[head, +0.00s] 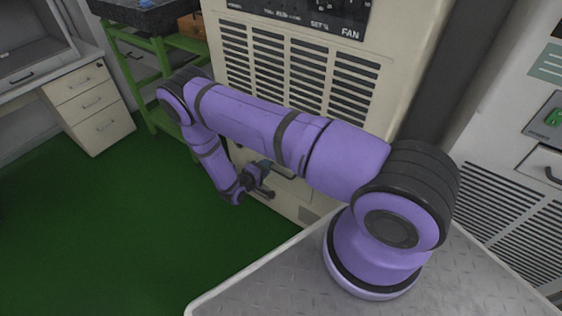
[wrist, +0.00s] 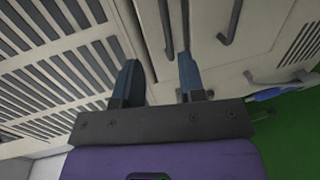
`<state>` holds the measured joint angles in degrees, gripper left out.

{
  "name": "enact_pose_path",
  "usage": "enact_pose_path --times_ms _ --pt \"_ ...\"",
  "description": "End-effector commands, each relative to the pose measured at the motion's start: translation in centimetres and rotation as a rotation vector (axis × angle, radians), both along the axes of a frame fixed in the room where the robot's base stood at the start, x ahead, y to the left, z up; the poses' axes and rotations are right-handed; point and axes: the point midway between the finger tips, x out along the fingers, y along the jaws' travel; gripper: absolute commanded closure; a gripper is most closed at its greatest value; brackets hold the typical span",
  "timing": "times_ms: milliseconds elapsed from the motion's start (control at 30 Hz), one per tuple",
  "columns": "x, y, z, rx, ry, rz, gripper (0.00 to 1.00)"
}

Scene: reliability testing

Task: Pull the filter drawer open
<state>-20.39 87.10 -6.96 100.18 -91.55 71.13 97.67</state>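The beige cabinet (head: 300,60) stands in front of me, with a FAN panel and rows of dark vents. Its lower front, with drawer-like panels and dark handles, is mostly hidden behind my purple arm in the head view. My gripper (head: 258,182) is low beside this front. In the wrist view, my gripper (wrist: 159,62) has its two blue fingers apart, with nothing held between them. A dark bar handle (wrist: 166,28) on a pale front shows just beyond the fingertips; contact cannot be told. No filter label is readable.
The wrist view shows another dark handle (wrist: 231,22) further right. A desk with white drawers (head: 95,105) and a green metal stand (head: 145,85) are at the left. The green floor (head: 120,230) is clear. Another grey machine (head: 515,165) stands at the right.

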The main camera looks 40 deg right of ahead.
Motion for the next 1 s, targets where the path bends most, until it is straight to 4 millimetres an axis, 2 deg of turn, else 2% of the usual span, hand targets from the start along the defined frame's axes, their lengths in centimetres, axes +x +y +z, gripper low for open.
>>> enact_pose_path --times_ms 233,700,1000 --pt "0.1 -1.0 -1.1 -0.003 -0.002 0.014 0.63" --pt "2.6 -8.1 -2.6 -0.001 -0.003 0.012 0.63" --pt "3.3 -10.0 -3.0 -0.003 -0.002 0.014 0.63"
